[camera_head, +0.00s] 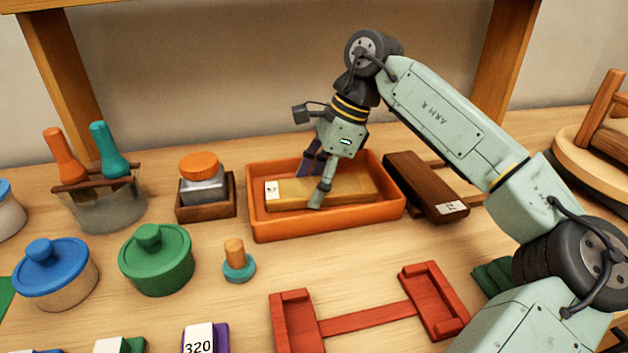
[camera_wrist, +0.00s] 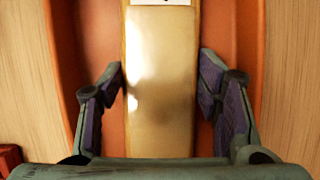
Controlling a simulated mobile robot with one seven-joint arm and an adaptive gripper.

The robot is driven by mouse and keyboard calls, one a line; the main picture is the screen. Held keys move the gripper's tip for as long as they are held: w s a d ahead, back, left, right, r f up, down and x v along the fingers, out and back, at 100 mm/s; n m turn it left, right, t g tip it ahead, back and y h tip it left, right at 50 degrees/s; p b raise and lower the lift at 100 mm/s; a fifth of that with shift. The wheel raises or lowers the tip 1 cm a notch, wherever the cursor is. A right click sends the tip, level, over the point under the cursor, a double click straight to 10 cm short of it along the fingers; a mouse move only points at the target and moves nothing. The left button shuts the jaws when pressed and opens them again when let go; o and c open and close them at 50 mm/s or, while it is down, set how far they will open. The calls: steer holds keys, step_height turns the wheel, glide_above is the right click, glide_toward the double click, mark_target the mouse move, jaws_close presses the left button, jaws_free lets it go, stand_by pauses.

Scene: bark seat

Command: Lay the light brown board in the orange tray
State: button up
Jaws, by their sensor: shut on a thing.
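The light brown board (camera_head: 345,188) is inside the orange tray (camera_head: 300,229), lengthwise, with a white label at its left end. In the head view it looks flat and low between the tray walls; whether its underside touches the floor is hard to tell. My gripper (camera_head: 317,183) reaches down into the tray and is shut on the board, one finger on each long side. In the wrist view the board (camera_wrist: 160,100) runs between the two fingers of my gripper (camera_wrist: 161,80), with orange tray floor on both sides. The fingers hide part of the board's middle.
A dark brown board (camera_head: 425,186) lies close to the tray's right. A jar with an orange lid (camera_head: 201,180) stands in a wooden holder at its left. A red rack (camera_head: 367,318), a small peg (camera_head: 236,261) and a green-lidded pot (camera_head: 156,260) are in front.

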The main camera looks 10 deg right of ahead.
steer(key=o, duration=1.4)
steer(key=shift+c, duration=0.2)
steer(key=shift+o, duration=0.5)
steer(key=shift+o, duration=1.2)
steer(key=shift+r+p, duration=2.55)
steer(key=shift+r, duration=0.95)
